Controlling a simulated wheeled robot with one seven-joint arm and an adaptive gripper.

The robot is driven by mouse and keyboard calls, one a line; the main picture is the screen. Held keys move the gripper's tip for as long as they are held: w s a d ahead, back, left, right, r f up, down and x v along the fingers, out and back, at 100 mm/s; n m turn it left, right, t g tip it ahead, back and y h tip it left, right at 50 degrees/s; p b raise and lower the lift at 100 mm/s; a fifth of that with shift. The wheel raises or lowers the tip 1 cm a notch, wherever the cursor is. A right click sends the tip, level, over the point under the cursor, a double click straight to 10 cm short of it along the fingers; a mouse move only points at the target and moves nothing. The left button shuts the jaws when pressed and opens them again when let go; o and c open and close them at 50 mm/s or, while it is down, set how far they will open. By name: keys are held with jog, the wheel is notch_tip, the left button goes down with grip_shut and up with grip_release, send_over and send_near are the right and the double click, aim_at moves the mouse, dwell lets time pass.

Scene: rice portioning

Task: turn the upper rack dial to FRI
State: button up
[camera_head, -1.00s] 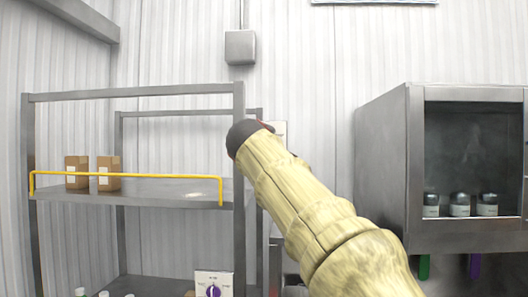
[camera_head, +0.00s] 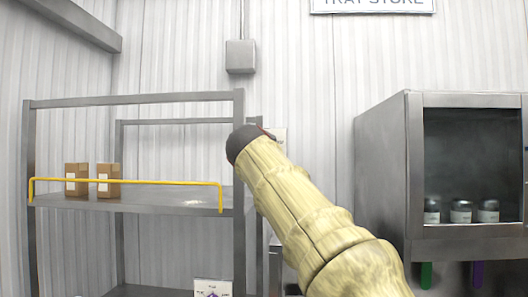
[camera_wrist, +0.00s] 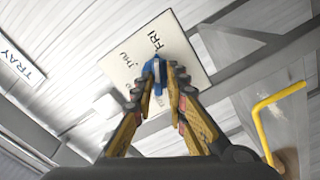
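The upper rack dial is a blue knob (camera_wrist: 157,68) on a white plate (camera_wrist: 188,58), seen in the wrist view. The plate is tilted in that picture. FRI is printed just above the knob's upper end, and another label, apparently THU, lies to its left. My gripper (camera_wrist: 161,76) has its two fingertips close together, one on each side of the knob, and looks shut on it. The fingers hide part of the knob and the lower plate. In the head view my gripper (camera_head: 250,138) is at the rack's right post, with the plate (camera_head: 279,138) partly hidden behind it.
The rack's upper shelf (camera_head: 150,203) carries two brown boxes (camera_head: 76,179) behind a yellow rail (camera_head: 125,182). A lower dial plate (camera_head: 213,288) shows at the bottom edge. A grey cabinet (camera_head: 385,170) with several jars stands to the right.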

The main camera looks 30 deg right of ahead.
jog(key=shift+o, duration=1.2)
jog(key=shift+o, duration=0.2)
jog(key=shift+r, duration=0.1)
jog(key=v, duration=1.2)
